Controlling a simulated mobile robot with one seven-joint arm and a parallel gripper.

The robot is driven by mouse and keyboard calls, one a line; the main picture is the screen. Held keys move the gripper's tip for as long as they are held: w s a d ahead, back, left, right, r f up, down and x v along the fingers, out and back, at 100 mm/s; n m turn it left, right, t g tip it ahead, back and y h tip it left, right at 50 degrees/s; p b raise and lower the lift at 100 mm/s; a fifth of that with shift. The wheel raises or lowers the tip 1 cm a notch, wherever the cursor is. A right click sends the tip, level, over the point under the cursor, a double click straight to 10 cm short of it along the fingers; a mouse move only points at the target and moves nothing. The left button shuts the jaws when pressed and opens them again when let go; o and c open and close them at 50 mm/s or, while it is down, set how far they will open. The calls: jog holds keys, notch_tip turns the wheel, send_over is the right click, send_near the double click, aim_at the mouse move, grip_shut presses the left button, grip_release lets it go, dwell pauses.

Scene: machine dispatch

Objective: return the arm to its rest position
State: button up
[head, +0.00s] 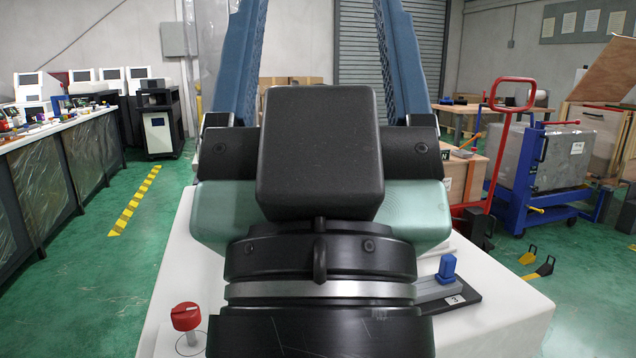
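My gripper (322,40) fills the middle of the head view, close to the camera. Its black and teal body stands above a dark round wrist with a silver ring. Two blue perforated fingers rise from it, one on each side, and run out of the top edge. They stand wide apart, and the gap between them shows only the background. Nothing is seen held. The fingertips are out of the picture, and most of my arm is hidden or out of view.
A white top (500,318) lies below the gripper. A red knob (186,317) stands at its left, and a blue block (447,268) on a dark plate marked 3 at its right. Benches (45,150) line the left, and carts (545,160) stand right. Green floor is open at left.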

notch_tip(320, 180, up, 30)
jog(key=p, duration=2.8)
jog(key=shift+a+r, duration=0.15)
jog(key=shift+r, duration=0.1)
